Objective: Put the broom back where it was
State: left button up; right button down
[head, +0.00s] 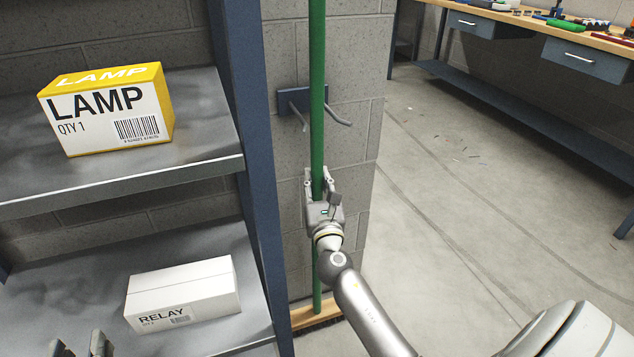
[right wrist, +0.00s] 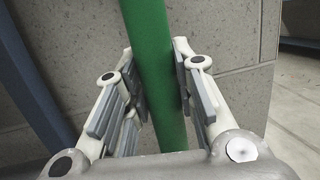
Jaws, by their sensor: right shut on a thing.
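The broom has a green handle (head: 317,95) and a wooden head (head: 318,315) with dark bristles. It stands about upright before the block wall, its head low near the floor; I cannot tell whether it touches. My right gripper (head: 318,178) is shut on the handle, below the wall hook. In the right wrist view the handle (right wrist: 155,70) runs between the finger pads. The wall hook (head: 292,100) is a blue plate with two grey prongs. The handle shows between the prongs and covers part of the plate. My left gripper (head: 78,345) shows only its fingertips, apart and empty.
A blue-framed shelf (head: 250,150) stands close to the left of the broom, holding a yellow and white LAMP box (head: 110,110) and a white RELAY box (head: 182,290). A workbench (head: 540,28) is at the far right. The floor (head: 450,200) between is mostly clear.

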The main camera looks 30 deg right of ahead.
pick_arm(q)
jog(key=shift+r, duration=0.15)
pick_arm(e)
jog(key=shift+r, duration=0.1)
jog(key=c, duration=1.7)
grip_release()
jog(key=shift+f, duration=0.2)
pick_arm(q)
jog(key=shift+r, duration=0.1)
pick_arm(e)
jog(key=o, duration=0.5)
jog(key=shift+r, duration=0.1)
jog(key=shift+s, duration=0.1)
jog(key=v, duration=0.6)
jog(key=shift+s+a, duration=0.15)
jog(key=shift+s, duration=0.15)
pick_arm(q)
jog(key=shift+d+r+t+h+b, duration=0.15)
jog(key=shift+r+t+h+b, duration=0.15)
jog(key=shift+r+t, duration=0.65)
pick_arm(e)
jog(key=shift+v, duration=2.65)
pick_arm(q)
jog(key=shift+r, duration=0.15)
